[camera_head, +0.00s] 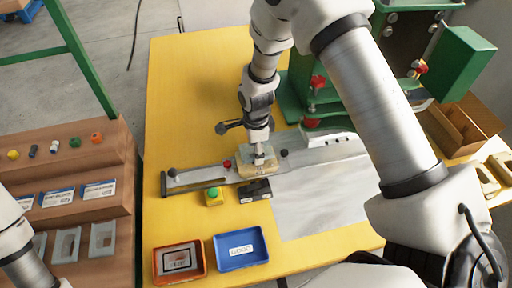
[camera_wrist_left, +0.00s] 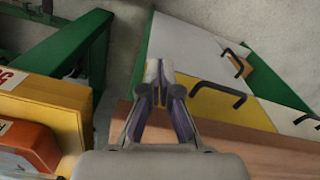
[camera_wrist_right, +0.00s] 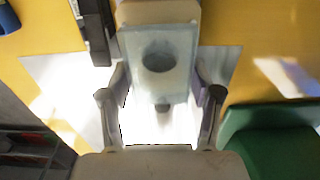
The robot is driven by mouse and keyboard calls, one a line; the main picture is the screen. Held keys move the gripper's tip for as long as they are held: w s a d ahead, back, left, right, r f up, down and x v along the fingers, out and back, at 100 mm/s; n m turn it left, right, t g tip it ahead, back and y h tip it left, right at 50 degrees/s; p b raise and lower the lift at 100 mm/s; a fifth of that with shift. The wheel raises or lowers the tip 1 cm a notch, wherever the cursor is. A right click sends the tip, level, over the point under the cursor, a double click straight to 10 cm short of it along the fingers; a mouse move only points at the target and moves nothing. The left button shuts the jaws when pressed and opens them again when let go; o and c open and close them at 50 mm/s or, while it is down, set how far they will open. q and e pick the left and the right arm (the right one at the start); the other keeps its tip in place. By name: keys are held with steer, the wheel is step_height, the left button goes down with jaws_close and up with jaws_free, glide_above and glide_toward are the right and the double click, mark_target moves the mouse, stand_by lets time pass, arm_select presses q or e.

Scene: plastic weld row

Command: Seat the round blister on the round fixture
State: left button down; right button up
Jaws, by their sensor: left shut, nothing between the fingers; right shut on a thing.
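The round blister (camera_wrist_right: 178,82) is a clear, pale square piece with a round recess in its middle. My right gripper (camera_wrist_right: 160,92) is shut on it, with one finger at each side. In the head view my right gripper (camera_head: 259,153) points down over the tan fixture (camera_head: 247,173) on the grey slide. The blister is at or just above this fixture; I cannot tell whether it is seated, and the fixture's shape is mostly hidden. My left gripper (camera_wrist_left: 160,77) is shut and empty, away from the yellow table.
A green press (camera_head: 330,95) stands behind the slide. An orange tray (camera_head: 180,278) and a blue tray (camera_head: 240,262) lie at the front edge. A brown rack (camera_head: 118,165) stands left.

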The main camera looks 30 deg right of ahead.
steer(key=shift+f+b, duration=0.7)
steer(key=shift+f, duration=0.6)
stand_by(0.5)
steer(key=shift+r+p, duration=0.15)
steer(key=shift+p, duration=0.15)
steer(key=o, duration=1)
steer(key=c, duration=0.4)
steer(key=shift+c, duration=0.2)
